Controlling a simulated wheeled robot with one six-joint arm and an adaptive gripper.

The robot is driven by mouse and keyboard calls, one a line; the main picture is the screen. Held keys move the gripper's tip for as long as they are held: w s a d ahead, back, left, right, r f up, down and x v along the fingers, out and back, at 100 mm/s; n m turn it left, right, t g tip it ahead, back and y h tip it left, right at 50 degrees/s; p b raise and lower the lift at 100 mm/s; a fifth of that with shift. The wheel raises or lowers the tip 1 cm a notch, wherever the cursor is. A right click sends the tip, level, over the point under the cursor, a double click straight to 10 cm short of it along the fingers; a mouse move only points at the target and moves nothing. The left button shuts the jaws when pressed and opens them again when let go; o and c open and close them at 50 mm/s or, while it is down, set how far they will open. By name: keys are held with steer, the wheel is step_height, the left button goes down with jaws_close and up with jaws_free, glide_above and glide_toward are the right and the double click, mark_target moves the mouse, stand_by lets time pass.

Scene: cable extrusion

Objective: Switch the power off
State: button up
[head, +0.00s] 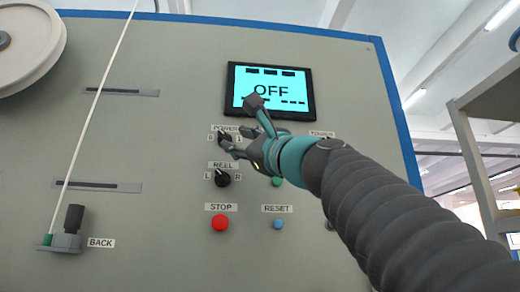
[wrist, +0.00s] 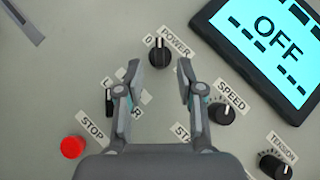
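The black POWER knob (wrist: 160,54) is on the grey control panel, with its white mark pointing up in the wrist view, towards the side of the "0" label. My gripper (wrist: 158,62) is open, with one finger on each side of the knob and visible gaps between. In the head view my gripper (head: 239,120) is in front of the POWER label (head: 226,129), and a finger hides part of the knob there. I cannot tell how far the fingertips are from the panel. The screen (head: 270,90) reads OFF.
The REEL knob (head: 222,178), red STOP button (head: 220,223) and blue RESET button (head: 278,224) are below. The SPEED knob (wrist: 222,113) and TENSION knob (wrist: 275,166) are nearby.

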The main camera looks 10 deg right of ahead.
steer(key=v, duration=0.7)
steer(key=shift+s, duration=0.15)
stand_by(0.3)
step_height(320, 180, down, 28)
steer(key=w+n+g+h+p, duration=0.2)
steer(key=n+g+h+p, duration=0.2)
steer(key=n+g+h, duration=0.3)
steer(key=s+d+f+n+g+h+p, duration=0.1)
steer(key=s+d+f+n+g+h, duration=0.1)
steer(key=f, duration=0.8)
steer(key=s+d+f+n+g+h+p, duration=0.1)
steer(key=s+f+n, duration=0.4)
steer(key=f, duration=0.5)
steer(key=s+d+f+n+g+h+p, duration=0.1)
steer(key=s+d+f+n+g+h, duration=0.2)
steer(key=s+f, duration=0.3)
step_height(320, 180, down, 5)
steer(key=shift+s+d+n+g+p, duration=0.35)
steer(key=shift+d+n+g, duration=0.25)
steer(key=shift+d, duration=0.3)
